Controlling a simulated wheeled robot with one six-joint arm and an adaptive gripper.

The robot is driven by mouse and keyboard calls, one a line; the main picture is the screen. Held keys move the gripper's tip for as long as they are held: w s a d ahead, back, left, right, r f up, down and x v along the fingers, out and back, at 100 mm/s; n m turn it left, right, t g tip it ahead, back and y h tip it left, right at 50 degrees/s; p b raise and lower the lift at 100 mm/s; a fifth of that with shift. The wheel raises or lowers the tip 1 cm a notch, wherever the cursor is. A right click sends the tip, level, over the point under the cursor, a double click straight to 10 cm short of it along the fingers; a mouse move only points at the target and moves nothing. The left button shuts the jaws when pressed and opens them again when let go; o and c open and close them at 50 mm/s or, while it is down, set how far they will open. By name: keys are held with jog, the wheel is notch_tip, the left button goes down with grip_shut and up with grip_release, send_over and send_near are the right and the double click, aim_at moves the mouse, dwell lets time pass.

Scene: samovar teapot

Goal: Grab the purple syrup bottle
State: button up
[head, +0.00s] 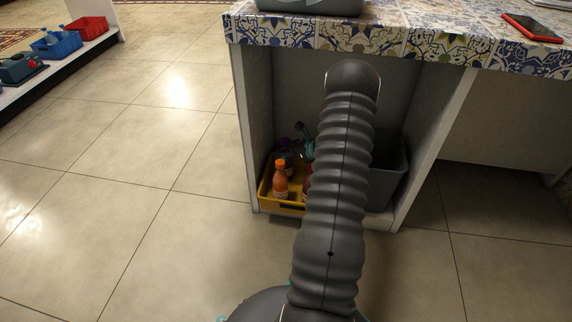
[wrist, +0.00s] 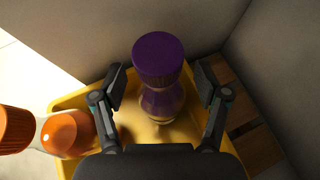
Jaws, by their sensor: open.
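The purple syrup bottle (wrist: 160,98) stands in a yellow tray, with its wide purple cap towards the camera in the wrist view. My gripper (wrist: 163,88) is open, with one finger on each side of the bottle. A gap shows between each finger and the bottle, and the gripper's palm hides the lower part of that view. In the head view my arm covers much of the cubby, and a small dark purple shape (head: 287,144) behind the orange bottle may be the purple bottle.
An orange-capped bottle (wrist: 62,133) lies left of my gripper in the wrist view; it is the orange bottle (head: 280,180) in the head view. The yellow tray (head: 266,201) sits inside a cubby under a tiled counter (head: 400,40). A grey bin (head: 388,175) stands right of it. Cubby walls are close.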

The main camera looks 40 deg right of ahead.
grip_shut()
jog(key=shift+r, duration=0.2)
